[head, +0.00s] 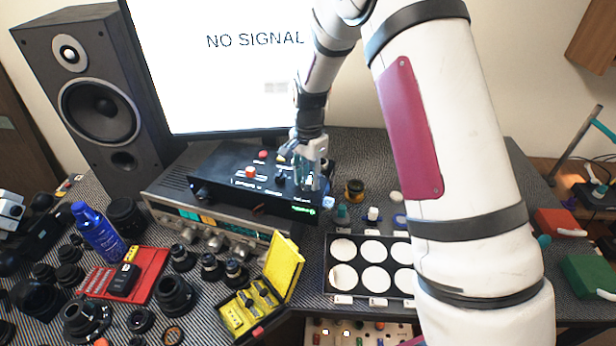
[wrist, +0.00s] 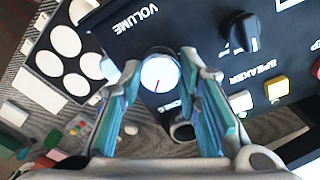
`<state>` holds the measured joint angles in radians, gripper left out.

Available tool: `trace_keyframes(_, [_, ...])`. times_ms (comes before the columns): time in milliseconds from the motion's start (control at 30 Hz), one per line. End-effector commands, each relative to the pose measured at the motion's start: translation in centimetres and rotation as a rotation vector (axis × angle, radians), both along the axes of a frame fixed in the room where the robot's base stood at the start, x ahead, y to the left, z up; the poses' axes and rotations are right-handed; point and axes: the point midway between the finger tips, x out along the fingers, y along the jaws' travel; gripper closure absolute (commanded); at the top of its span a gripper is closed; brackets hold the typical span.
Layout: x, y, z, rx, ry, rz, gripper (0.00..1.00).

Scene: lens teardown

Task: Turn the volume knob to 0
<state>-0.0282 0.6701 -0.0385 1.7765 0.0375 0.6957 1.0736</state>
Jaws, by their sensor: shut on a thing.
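The volume knob (wrist: 162,73) is a pale round cap with a red pointer line, beside the VOLUME lettering on a black box (head: 235,178). In the wrist view the red line points down and slightly left. My gripper (wrist: 160,66) has its teal-padded fingers on both sides of the knob, shut on it. In the head view my gripper (head: 307,178) is at the right end of the black box's top and hides the knob. The scale marks around the knob cannot be read.
The black box sits on a silver receiver (head: 170,208). A monitor (head: 215,80) stands behind, and a tray of white discs (head: 343,250) lies to the front right.

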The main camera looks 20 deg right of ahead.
Motion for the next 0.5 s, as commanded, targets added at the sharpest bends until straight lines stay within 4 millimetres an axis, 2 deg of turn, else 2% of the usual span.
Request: trace_keyframes(500, [0.13,0.02,-0.05,0.001,-0.001,0.491,0.97])
